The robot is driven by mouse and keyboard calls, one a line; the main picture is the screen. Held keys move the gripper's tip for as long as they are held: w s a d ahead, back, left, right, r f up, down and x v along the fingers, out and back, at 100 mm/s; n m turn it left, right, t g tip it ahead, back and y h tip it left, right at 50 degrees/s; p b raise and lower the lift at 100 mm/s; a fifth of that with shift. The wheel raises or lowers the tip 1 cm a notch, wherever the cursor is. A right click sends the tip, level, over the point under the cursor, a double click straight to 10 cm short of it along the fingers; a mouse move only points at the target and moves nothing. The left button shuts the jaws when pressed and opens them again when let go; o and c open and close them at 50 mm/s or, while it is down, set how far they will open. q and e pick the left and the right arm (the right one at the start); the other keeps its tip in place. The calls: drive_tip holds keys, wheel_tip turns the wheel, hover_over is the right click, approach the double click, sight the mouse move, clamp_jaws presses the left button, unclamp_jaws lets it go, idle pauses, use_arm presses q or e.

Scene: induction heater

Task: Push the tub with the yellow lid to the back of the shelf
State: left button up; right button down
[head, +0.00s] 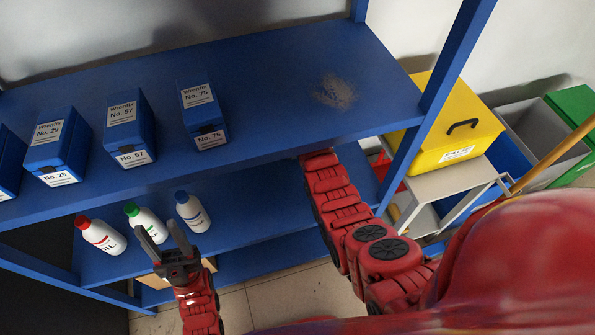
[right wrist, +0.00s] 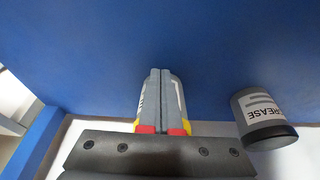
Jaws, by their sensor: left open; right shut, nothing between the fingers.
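The tub with the yellow lid (right wrist: 187,127) is mostly hidden behind my right gripper (right wrist: 160,74) in the right wrist view. Slivers of its yellow lid and pale label show on both sides of the fingers. The right gripper is shut with nothing between its fingers, and lines up with the tub; I cannot tell whether they touch. In the head view the right hand and the tub are hidden under the upper blue shelf. My left gripper (head: 158,236) is open and empty, in front of the lower shelf near the bottles.
A grey grease tub (right wrist: 262,118) with a dark lid stands to the right in the right wrist view. A blue post (right wrist: 38,140) is at the left. Blue boxes (head: 129,128) stand on the upper shelf (head: 270,90). Several bottles (head: 192,212) stand below. A yellow case (head: 455,125) is at the right.

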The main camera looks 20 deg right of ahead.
drive_tip(key=shift+w+b, duration=0.35)
drive_tip(key=shift+w, duration=0.6)
drive_tip(key=shift+s+r, duration=0.15)
drive_tip(key=shift+r, duration=0.35)
drive_tip(key=s, duration=1.2)
drive_tip(key=shift+s, duration=0.1)
